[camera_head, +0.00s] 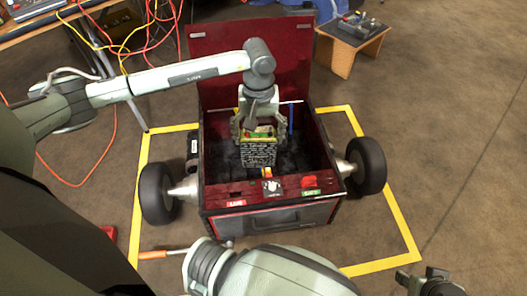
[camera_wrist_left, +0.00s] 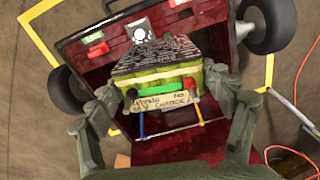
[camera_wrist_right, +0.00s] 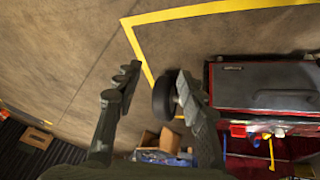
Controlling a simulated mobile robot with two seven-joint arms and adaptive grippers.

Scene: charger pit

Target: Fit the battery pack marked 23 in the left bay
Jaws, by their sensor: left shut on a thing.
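My left gripper (camera_head: 260,126) is shut on a battery pack (camera_head: 258,152) and holds it upright over the open red box. In the left wrist view the pack (camera_wrist_left: 155,68) has yellow-green cells, dark patterned wrapping, a green bar, a red tab and a handwritten label; no 23 is legible. The gripper's fingers (camera_wrist_left: 160,92) flank it. The box (camera_head: 325,150) has a dark interior; the bays are largely hidden by the pack and arm, and I cannot tell whether the pack's bottom touches anything. My right gripper (camera_wrist_right: 156,80) is open and empty, away from the box.
The box has wheels (camera_head: 369,165), a raised red lid (camera_head: 215,62), a blue rod (camera_head: 291,120) and a front panel with a red switch (camera_head: 309,181). Yellow floor tape (camera_head: 402,232) surrounds it. An orange-handled screwdriver (camera_head: 155,254) is in front. Cables hang at the back left.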

